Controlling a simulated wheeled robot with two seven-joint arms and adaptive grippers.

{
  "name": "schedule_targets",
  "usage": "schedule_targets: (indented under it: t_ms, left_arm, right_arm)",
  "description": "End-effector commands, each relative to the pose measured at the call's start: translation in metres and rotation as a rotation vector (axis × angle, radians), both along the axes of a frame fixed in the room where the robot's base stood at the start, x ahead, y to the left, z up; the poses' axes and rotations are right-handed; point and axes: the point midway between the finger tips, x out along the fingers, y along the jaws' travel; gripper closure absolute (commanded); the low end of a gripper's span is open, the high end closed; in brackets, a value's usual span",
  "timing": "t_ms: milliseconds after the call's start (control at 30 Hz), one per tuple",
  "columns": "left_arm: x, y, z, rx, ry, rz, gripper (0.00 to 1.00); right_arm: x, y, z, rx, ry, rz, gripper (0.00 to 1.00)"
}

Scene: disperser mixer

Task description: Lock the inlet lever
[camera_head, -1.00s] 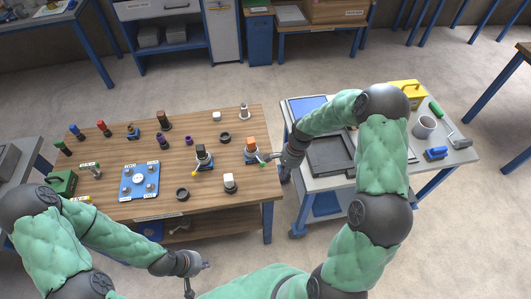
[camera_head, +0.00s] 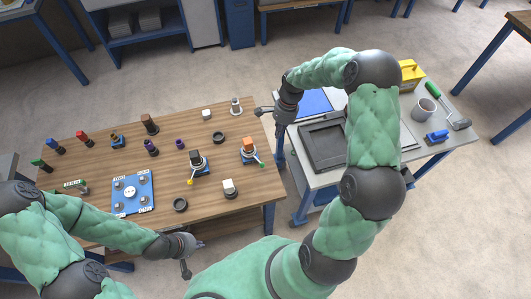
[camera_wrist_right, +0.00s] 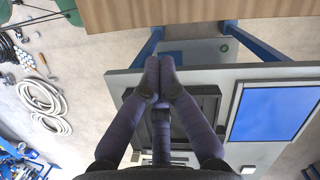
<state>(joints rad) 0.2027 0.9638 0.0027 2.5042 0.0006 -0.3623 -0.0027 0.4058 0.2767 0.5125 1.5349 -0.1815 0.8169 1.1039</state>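On the wooden table, a blue-based fitting with an orange block (camera_head: 248,146) has a lever with a green tip (camera_head: 261,165) pointing to the lower right. To its left, a similar fitting with a dark block (camera_head: 196,159) has a lever with a yellow tip (camera_head: 190,181) pointing to the lower left. I cannot read which lever is the inlet one. My right gripper (camera_head: 260,111) is by the table's right edge, behind and apart from the orange-block fitting. In the right wrist view its fingertips (camera_wrist_right: 158,64) are together and empty. My left gripper (camera_head: 200,245) is low at the table's front; its fingers are unclear.
A blue plate (camera_head: 119,204) with several posts lies on the table's left. A side table (camera_head: 444,153) with a dark tray (camera_head: 309,146) stands right of a narrow gap.

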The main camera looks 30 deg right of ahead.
Motion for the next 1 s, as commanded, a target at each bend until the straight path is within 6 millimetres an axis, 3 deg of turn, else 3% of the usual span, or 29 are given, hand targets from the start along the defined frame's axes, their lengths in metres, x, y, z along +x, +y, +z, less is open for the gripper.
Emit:
schedule_targets:
  t_ms: [267, 700, 1000]
  left_arm:
    - [0.001, 0.000, -0.003, 0.000, -0.001, 0.000, 1.00]
    - [0.001, 0.000, -0.010, 0.000, -0.001, 0.000, 1.00]
    - [0.001, 0.000, -0.008, 0.000, -0.001, 0.000, 1.00]
  right_arm:
    - [-0.002, 0.006, -0.023, 0.001, 0.003, 0.002, 1.00]
    - [-0.005, 0.024, -0.102, 0.001, 0.003, 0.002, 1.00]
    - [-0.011, 0.057, -0.105, 0.001, 0.000, 0.003, 1.00]
